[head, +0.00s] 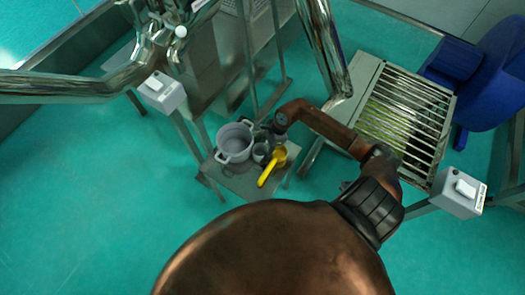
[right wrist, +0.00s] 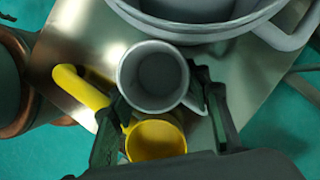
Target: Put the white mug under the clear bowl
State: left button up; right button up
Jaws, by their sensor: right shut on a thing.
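The white mug (right wrist: 154,72), greyish in this light, is upright between the two fingers of my right gripper (right wrist: 160,92) in the right wrist view. The gripper is shut on it. In the head view the mug (head: 260,153) is small, over or on a small metal stand, and the right gripper (head: 267,134) is partly hidden by its own arm. I cannot tell whether the mug touches the stand. I cannot make out a clear bowl for sure; a grey two-handled pot (head: 235,143) stands just left of the mug. My left gripper is not in view.
A slatted metal rack (head: 410,110) and a blue object (head: 490,70) are at the right.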

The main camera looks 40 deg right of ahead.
jog(key=o, duration=1.2)
jog(key=shift+c, duration=0.2)
